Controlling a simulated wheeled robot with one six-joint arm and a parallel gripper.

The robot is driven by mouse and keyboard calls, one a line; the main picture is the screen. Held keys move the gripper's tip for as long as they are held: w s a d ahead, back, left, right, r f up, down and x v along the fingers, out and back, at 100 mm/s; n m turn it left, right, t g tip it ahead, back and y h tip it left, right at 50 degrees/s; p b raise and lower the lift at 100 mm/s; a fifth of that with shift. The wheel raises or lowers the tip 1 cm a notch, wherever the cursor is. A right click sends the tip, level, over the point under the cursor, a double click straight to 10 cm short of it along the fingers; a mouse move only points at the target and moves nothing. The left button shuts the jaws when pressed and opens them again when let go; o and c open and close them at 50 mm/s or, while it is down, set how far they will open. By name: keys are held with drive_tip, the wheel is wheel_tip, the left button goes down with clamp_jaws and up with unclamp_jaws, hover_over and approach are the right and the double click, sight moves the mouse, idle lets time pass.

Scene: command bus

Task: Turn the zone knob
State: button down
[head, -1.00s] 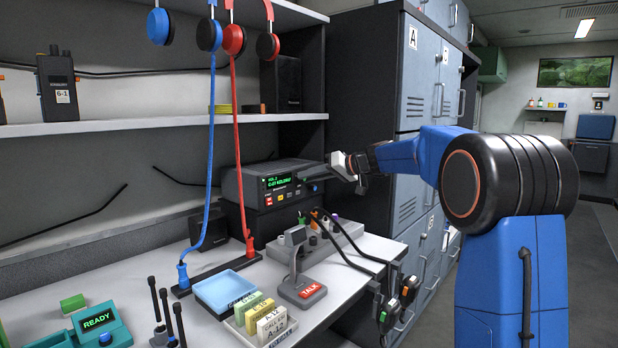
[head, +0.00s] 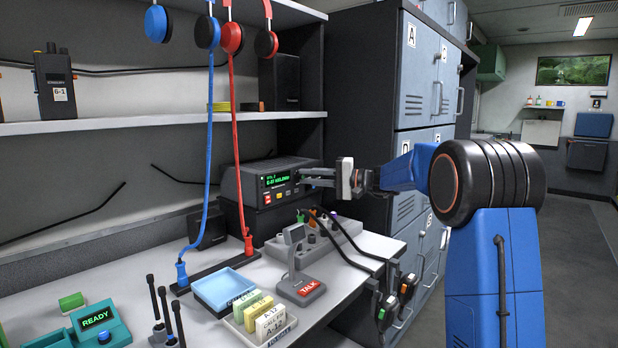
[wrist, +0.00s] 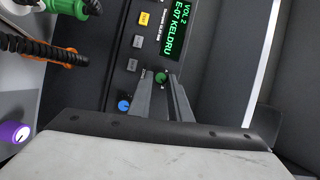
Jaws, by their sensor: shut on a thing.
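The black radio unit (head: 250,180) stands at the back of the desk, with a lit green display (head: 275,180) on its front. In the wrist view the display (wrist: 180,35) reads "VOL 2" and "E-07 KELDRU", cut off at the edge. A green knob (wrist: 161,77) sits between the fingertips of my gripper (wrist: 160,82), and the jaws are shut on it. A small blue knob (wrist: 124,105) is just beside the left finger. In the head view my gripper (head: 305,177) reaches the right end of the radio's front from the right.
A talk microphone (head: 297,270) and a panel of plugs and cables (head: 318,240) stand in front of the radio. Tall lockers (head: 422,75) rise behind my arm. A shelf (head: 150,124) runs above. In the wrist view a purple knob (wrist: 15,134) lies at the left.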

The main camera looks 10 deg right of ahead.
drive_tip(key=shift+f+m+y, duration=0.2)
drive_tip(key=shift+m+y, duration=0.2)
drive_tip(key=shift+m, duration=0.6)
drive_tip(key=c, duration=1.6)
unclamp_jaws()
drive_tip(key=shift+c, duration=0.2)
drive_tip(key=v, duration=1.7)
drive_tip(key=shift+s+f, duration=0.15)
drive_tip(key=shift+s, duration=0.1)
drive_tip(key=shift+d, duration=0.15)
